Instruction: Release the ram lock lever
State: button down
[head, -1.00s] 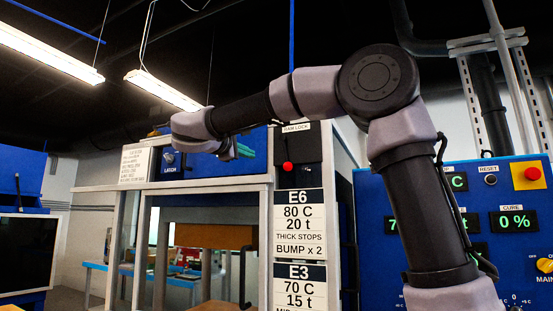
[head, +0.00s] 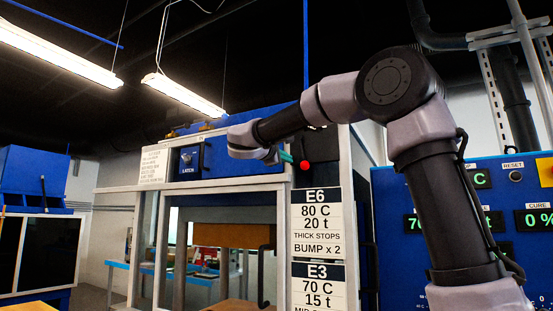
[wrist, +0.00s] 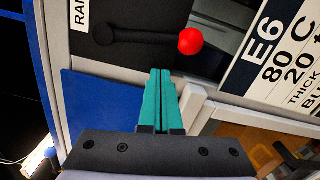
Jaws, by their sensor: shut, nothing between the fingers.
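The ram lock lever (wrist: 140,38) is a black bar on a black panel (wrist: 108,58) in the wrist view. Its red knob (wrist: 191,41) is at the lever's free end, and it also shows in the head view (head: 305,166). The lever hangs down from its pivot (wrist: 103,35), judging by the label text. My gripper (wrist: 160,74) has teal fingers, shut together and empty. The tips lie over the panel's edge, beside the lever and short of the knob, with no visible contact.
The E6 sign (head: 316,222) is below the knob. A blue control panel (head: 470,230) stands to the right, behind my arm. The press opening below has white frame posts.

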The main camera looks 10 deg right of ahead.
jog(key=shift+s+d+r, duration=0.1)
jog(key=shift+s+d, duration=0.15)
jog(key=shift+d, duration=0.25)
jog(key=shift+s+d+r, duration=0.1)
jog(key=shift+s+d, duration=0.15)
jog(key=shift+d, duration=0.25)
